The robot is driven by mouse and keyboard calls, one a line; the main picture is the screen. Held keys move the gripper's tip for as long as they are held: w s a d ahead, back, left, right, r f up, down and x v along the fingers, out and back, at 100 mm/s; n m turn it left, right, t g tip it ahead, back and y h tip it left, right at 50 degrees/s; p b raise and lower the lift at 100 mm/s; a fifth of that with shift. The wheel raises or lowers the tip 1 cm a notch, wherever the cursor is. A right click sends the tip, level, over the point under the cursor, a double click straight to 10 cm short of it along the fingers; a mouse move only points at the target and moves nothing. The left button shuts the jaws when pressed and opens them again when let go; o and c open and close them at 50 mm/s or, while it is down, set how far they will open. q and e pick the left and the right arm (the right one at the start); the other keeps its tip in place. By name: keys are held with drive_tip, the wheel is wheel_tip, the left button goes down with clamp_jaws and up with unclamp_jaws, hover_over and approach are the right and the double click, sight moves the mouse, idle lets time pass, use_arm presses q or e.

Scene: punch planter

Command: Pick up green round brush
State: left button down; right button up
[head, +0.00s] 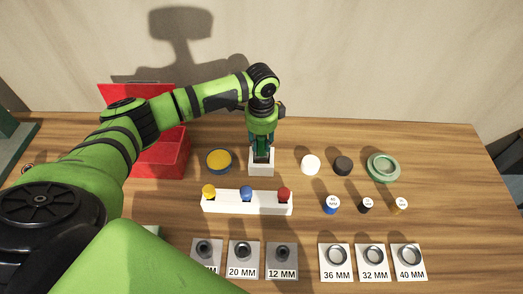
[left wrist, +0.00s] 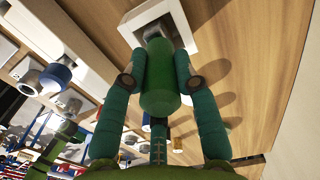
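The green round brush (left wrist: 160,88) shows in the left wrist view as a dark green handle with a grey neck. The neck goes into a white square holder (left wrist: 183,35). The white holder also shows in the head view (head: 262,168), at the back middle of the table. My left gripper (left wrist: 160,65) has a teal finger on each side of the handle, and both fingertips appear to press against it. In the head view my left gripper (head: 262,146) points down over the holder and mostly hides the brush. My right gripper is not in view.
A red open box (head: 160,155) and a round yellow-topped tin (head: 219,160) are left of the holder. A white rack (head: 247,208) with yellow, blue and red knobs stands in front. Caps, a green dish (head: 383,167) and labelled size plates (head: 337,262) lie right and front.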

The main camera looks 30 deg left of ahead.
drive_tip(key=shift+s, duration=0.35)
use_arm(q)
drive_tip(key=shift+r, duration=0.1)
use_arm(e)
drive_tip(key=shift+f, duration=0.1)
use_arm(q)
drive_tip(key=shift+r, duration=0.2)
wheel_tip(320, 180, up, 3)
drive_tip(key=shift+w+r+b, duration=0.1)
drive_tip(key=shift+r+b, duration=0.05)
drive_tip(key=shift+b, duration=0.9)
drive_tip(key=d+r+b, duration=0.3)
drive_tip(key=d+r, duration=0.4)
drive_tip(key=d, duration=0.4)
drive_tip(key=shift+d+b, duration=0.35)
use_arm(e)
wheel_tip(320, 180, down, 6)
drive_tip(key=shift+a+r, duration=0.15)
use_arm(q)
drive_tip(key=shift+w, duration=0.1)
